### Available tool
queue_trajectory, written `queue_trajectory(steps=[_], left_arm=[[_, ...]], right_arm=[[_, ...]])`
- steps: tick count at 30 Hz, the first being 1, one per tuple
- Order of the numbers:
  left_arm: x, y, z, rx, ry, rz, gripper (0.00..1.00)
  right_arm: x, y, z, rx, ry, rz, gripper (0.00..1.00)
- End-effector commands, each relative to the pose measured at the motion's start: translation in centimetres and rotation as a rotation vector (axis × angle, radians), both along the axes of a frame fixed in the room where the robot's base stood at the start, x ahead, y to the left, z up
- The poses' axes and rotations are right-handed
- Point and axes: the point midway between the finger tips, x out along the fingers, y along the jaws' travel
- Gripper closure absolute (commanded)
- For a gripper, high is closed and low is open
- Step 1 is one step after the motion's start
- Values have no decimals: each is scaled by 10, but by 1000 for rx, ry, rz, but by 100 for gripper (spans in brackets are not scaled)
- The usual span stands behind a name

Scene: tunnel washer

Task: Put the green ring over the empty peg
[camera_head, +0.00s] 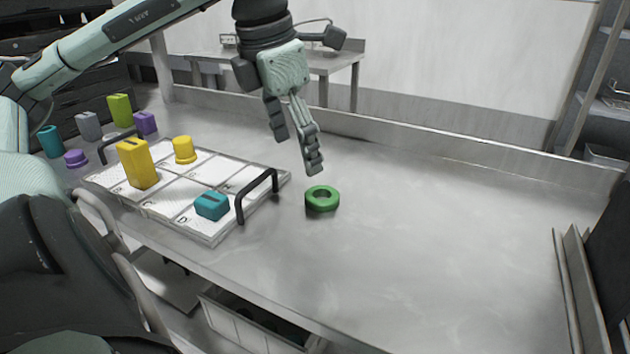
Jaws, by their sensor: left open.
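The green ring (322,199) lies flat on the metal counter, just right of the tray's black handle. My left gripper (297,157) is open and empty above the counter, up and slightly left of the ring, with its fingers pointing down. It is apart from the ring. I cannot make out any peg in this view. My right gripper is not in view.
A white sectioned tray (205,173) with black handles (257,195) holds a tall yellow block (137,163), a yellow knobbed piece (184,149) and a teal block (211,205). Several coloured blocks stand behind it at left. The counter (440,230) right of the ring is clear.

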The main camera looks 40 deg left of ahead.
Motion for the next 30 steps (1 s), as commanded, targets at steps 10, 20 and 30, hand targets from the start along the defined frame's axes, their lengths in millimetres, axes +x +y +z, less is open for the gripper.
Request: queue_trajectory(steps=[10, 20, 30], left_arm=[[32, 9, -21, 102, 230, -857, 23], [56, 4, -30, 126, 242, -1185, 23], [55, 4, -69, 126, 244, -1190, 23]], right_arm=[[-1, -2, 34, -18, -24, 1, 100], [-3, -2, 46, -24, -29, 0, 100], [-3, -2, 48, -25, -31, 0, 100]])
